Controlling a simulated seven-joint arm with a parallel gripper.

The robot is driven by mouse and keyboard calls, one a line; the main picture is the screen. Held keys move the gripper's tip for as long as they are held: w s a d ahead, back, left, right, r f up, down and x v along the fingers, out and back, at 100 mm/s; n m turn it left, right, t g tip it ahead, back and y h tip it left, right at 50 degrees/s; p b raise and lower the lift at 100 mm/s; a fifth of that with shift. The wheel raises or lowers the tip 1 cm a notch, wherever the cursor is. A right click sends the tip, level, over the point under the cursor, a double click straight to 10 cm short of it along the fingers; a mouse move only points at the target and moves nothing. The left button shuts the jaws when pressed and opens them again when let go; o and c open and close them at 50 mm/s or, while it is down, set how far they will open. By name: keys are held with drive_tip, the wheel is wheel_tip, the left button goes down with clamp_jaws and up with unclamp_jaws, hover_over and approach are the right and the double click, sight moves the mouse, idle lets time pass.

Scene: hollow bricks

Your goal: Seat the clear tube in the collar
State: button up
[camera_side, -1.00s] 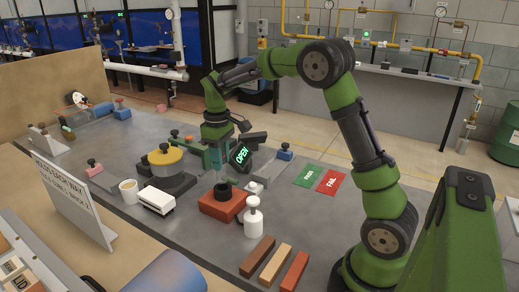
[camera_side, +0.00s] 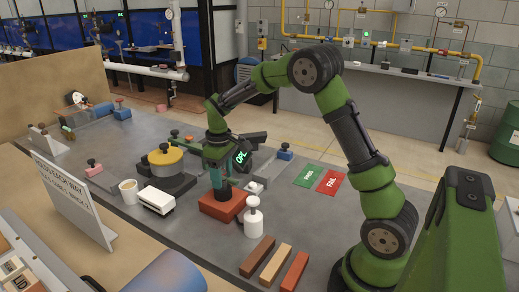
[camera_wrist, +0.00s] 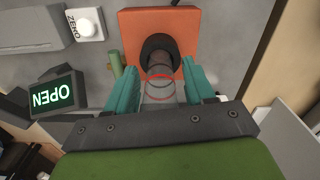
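A clear tube (camera_wrist: 160,90) with a red ring mark stands between the teal fingers of my gripper (camera_wrist: 161,72) in the wrist view. The collar is on top of an orange-red hollow brick (camera_wrist: 184,22). In the side view my gripper (camera_side: 221,194) points down right over the brick (camera_side: 214,208), and its fingers hide the collar and tube.
A display reading OPEN (camera_wrist: 52,96) stands beside the brick. A white-capped bottle (camera_side: 253,220) is close on the brick's right. Loose bars (camera_side: 276,264) lie in front.

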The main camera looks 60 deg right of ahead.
wheel_tip(320, 180, up, 12)
drive_tip(key=shift+r, duration=0.1)
drive_tip(key=s+a+m+t, duration=0.2)
drive_tip(key=s+a, duration=0.2)
drive_tip(key=s, duration=0.3)
drive_tip(key=s+a+r+m+t+y, duration=0.1)
drive_tip(key=s+a+m+t, duration=0.1)
drive_tip(key=s+a, duration=0.2)
drive_tip(key=s+a+r+m+t+y, duration=0.1)
drive_tip(key=s+a+t, duration=0.2)
drive_tip(key=s, duration=0.7)
drive_tip(key=shift+s+a+r+m, duration=0.15)
drive_tip(key=shift+a+r+m, duration=0.1)
drive_tip(key=shift+a+m, duration=0.15)
drive_tip(key=shift+c, duration=0.3)
